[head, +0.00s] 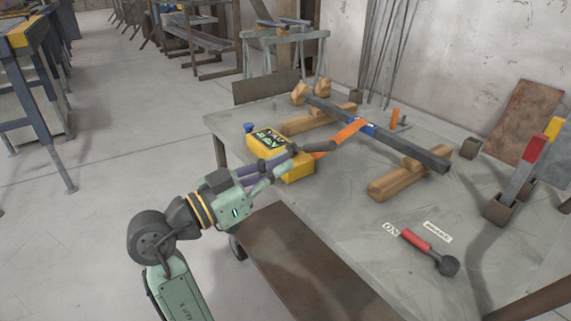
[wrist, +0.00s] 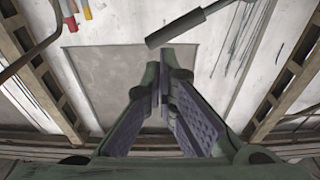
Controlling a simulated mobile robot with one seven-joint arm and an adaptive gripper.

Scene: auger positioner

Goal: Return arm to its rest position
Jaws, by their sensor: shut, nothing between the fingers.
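My gripper (head: 288,163) is at the end of my arm, over the near left part of the workbench (head: 340,235). It overlaps the yellow box with a dark screen (head: 268,140) in the head view; I cannot tell if they touch. In the wrist view the purple-padded fingers (wrist: 166,95) come together at their tips, with nothing between them. A dark grey rounded bar end (wrist: 190,22) shows just beyond the tips. In the head view a similar dark grey handle (head: 320,147) joins an orange arm (head: 348,133) beside my gripper.
A dark metal bar (head: 400,145) lies across wooden blocks (head: 395,182) on the bench. A red-handled lever (head: 416,240) lies beside an "ON" label. Red and yellow handles (head: 537,147) stand in holders at right. Open floor (head: 130,130) lies left of the bench.

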